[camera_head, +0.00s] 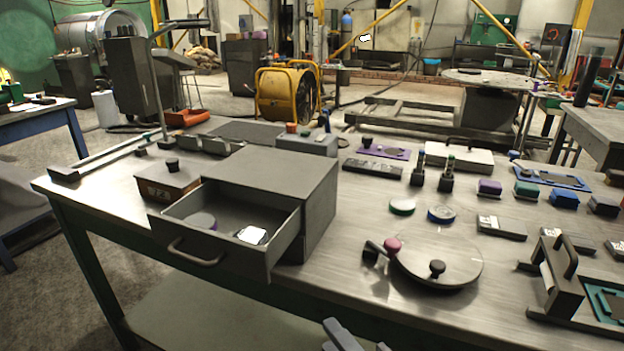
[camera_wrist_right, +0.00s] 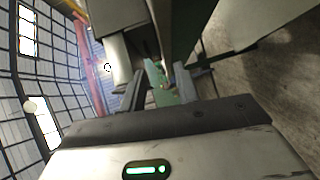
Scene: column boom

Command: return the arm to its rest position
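My right gripper (camera_head: 358,337) shows at the bottom edge of the head view, in front of the workbench (camera_head: 140,232) and below its tabletop. Only its finger ends are in the picture, with a gap between them. In the right wrist view the two dark fingers (camera_wrist_right: 160,86) stand apart with nothing held between them. My left gripper is in neither view.
A grey drawer box (camera_head: 318,205) stands on the bench with its drawer (camera_head: 225,262) pulled out toward me, holding a purple round item and a white item. A round plate (camera_head: 455,262) with knobs lies to its right. A lower shelf (camera_head: 220,315) is under the tabletop.

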